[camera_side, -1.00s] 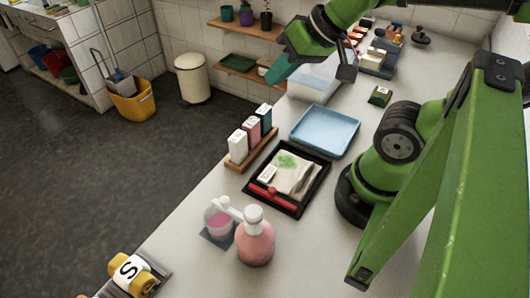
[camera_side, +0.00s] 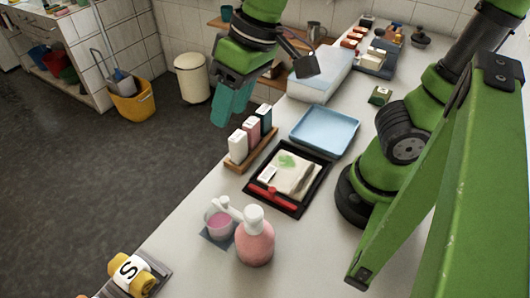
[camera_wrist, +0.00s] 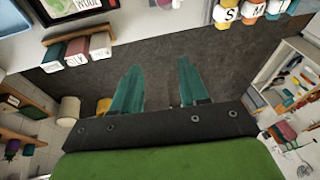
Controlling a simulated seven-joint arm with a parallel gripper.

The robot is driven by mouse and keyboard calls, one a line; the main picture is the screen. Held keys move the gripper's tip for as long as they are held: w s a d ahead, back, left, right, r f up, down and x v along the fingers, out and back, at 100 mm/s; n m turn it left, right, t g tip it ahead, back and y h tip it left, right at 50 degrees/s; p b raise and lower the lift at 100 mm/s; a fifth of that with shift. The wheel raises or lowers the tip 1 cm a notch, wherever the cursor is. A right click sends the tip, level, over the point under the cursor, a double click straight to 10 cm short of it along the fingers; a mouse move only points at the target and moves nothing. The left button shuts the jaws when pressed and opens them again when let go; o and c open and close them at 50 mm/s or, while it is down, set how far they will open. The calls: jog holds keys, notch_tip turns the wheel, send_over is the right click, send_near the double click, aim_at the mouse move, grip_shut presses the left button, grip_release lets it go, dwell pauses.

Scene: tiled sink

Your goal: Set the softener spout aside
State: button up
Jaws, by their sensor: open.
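The softener bottle (camera_side: 255,243) is pink and stands upright on the counter in the side view. Its white pump head (camera_side: 253,214) has a spout (camera_side: 228,205) that points left over a small clear cup (camera_side: 217,222) with pink liquid. I cannot tell whether the spout touches the cup. The cup stands on a dark square pad (camera_side: 206,238). My gripper (camera_side: 222,122) has teal fingers and hangs in the air well behind and above the bottle. In the wrist view, its fingers (camera_wrist: 158,70) are apart with nothing between them. The bottle is not clearly visible there.
A rack of small boxes (camera_side: 252,136) stands near my gripper. A black tray (camera_side: 295,212) with a cloth and red-handled tool lies behind the bottle. A blue tray (camera_side: 325,130) is farther back. A yellow roller marked S (camera_side: 131,272) sits front left. Counter right of the bottle is clear.

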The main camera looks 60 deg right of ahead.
jog(key=r+n+g+h, duration=0.1)
jog(key=r+g+h, duration=0.1)
send_over(224, 199)
jog(key=w, duration=0.1)
jog(key=shift+s+r+m, duration=0.5)
jog(key=shift+r+m, duration=0.15)
jog(key=shift+m, duration=0.25)
jog(key=shift+g+h, duration=0.4)
notch_tip(224, 199, down, 16)
jog(key=shift+f, duration=0.15)
grip_shut()
